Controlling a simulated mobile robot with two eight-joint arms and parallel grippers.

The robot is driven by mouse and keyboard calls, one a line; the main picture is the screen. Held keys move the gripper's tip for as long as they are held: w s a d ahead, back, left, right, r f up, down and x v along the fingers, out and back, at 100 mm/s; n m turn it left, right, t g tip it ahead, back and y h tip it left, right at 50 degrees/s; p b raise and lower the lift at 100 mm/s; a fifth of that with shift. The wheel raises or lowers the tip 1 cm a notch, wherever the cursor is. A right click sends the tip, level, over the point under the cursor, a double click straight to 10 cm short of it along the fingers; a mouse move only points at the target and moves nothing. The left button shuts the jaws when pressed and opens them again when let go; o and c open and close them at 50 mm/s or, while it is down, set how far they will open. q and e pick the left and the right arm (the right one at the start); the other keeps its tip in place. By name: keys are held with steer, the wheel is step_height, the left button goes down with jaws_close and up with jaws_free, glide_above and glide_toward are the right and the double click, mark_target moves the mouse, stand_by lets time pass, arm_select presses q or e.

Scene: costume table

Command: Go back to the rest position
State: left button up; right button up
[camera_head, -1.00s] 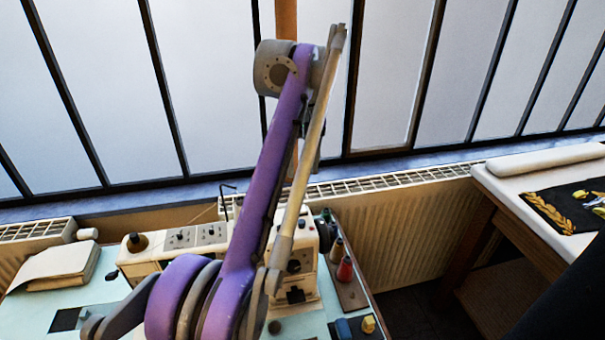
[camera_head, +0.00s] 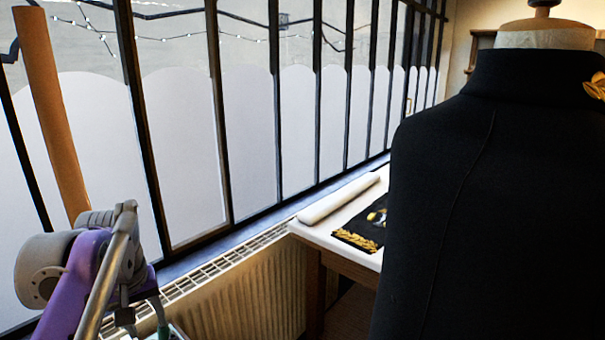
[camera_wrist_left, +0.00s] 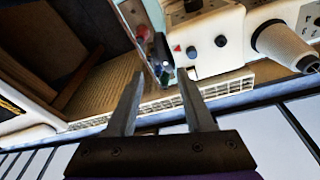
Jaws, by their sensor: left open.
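My left arm rises at the lower left of the head view, with its purple link and grey wrist. My left gripper (camera_head: 142,312) points downward there, partly cut off by the lower edge. In the left wrist view its two fingers (camera_wrist_left: 160,75) are spread apart with nothing held between them. Beyond the fingertips is a cream sewing machine (camera_wrist_left: 213,45), with a cone of pale thread (camera_wrist_left: 283,45) at its right. I cannot tell how far the fingertips are from the machine. My right gripper is in neither view.
A dress form in a black jacket (camera_head: 490,210) fills the right of the head view. A white table (camera_head: 315,235) holds a fabric roll (camera_head: 340,198) and a black embroidered cloth (camera_head: 362,232). A radiator (camera_head: 245,300) runs below the barred window (camera_head: 185,150).

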arm_select(q)
steer(key=s+d+f+m+t+p, duration=0.1)
steer(key=s+d+f+m, duration=0.2)
steer(key=s+d+f, duration=0.3)
steer(key=s+d+f+m+t+p, duration=0.2)
steer(key=s+d+f, duration=0.4)
steer(key=s+f, duration=0.5)
step_height(320, 180, down, 2)
steer(key=shift+d+f+m+h, duration=0.15)
steer(key=shift+m+h, duration=0.25)
steer(key=shift+m, duration=0.5)
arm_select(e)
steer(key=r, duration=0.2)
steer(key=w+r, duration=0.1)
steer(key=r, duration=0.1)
arm_select(q)
steer(key=shift+s, duration=0.1)
